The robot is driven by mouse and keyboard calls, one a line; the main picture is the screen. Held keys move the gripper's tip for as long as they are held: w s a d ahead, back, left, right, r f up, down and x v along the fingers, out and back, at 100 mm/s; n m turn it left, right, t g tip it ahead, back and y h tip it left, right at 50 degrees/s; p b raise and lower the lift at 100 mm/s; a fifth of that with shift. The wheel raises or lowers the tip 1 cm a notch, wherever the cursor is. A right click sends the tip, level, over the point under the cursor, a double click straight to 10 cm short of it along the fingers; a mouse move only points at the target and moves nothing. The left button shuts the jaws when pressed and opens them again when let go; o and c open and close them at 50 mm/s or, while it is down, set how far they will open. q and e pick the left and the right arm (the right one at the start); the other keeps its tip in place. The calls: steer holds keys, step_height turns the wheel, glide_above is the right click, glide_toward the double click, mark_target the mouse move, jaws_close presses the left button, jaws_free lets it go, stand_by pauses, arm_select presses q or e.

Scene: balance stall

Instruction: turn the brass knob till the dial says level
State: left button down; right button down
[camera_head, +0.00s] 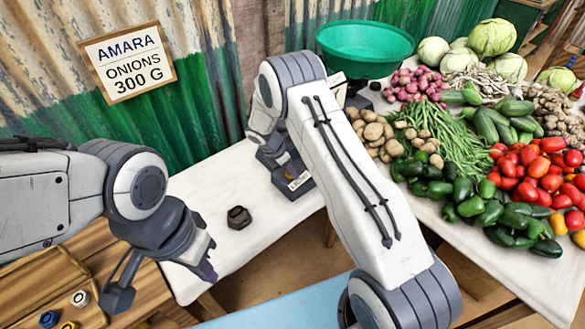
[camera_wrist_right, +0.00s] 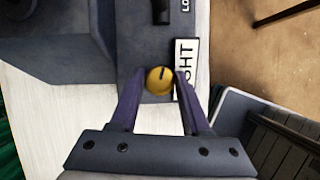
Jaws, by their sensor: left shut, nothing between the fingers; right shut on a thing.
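The brass knob (camera_wrist_right: 160,80) shows in the right wrist view as a round yellow disc with a dark mark near its top. My right gripper (camera_wrist_right: 160,98) is shut on it, one finger on each side. The knob sits on the grey balance body (camera_wrist_right: 130,50), beside a white label (camera_wrist_right: 186,68) ending in "GHT". I see no dial face in either view. My left gripper (camera_head: 205,268) is shut and empty at lower left.
A dark weight (camera_head: 238,217) stands on the white tabletop (camera_head: 215,180). A wooden tray (camera_head: 40,275) with several small coloured pieces is at lower left. Vegetables, including tomatoes (camera_head: 530,180), crowd the right table. A sign reading "AMARA ONIONS 300 G" (camera_head: 127,62) hangs behind.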

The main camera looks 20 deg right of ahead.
steer(key=shift+w+a+r, duration=0.2)
steer(key=shift+w+a, duration=0.1)
steer(key=shift+a, duration=0.15)
stand_by(0.4)
steer(key=shift+c, duration=1.9)
jaws_free()
steer(key=shift+s+d+f, duration=0.1)
steer(key=shift+s+d, duration=0.05)
steer(key=b+v, duration=0.1)
steer(key=v, duration=0.9)
steer(key=shift+r, duration=0.25)
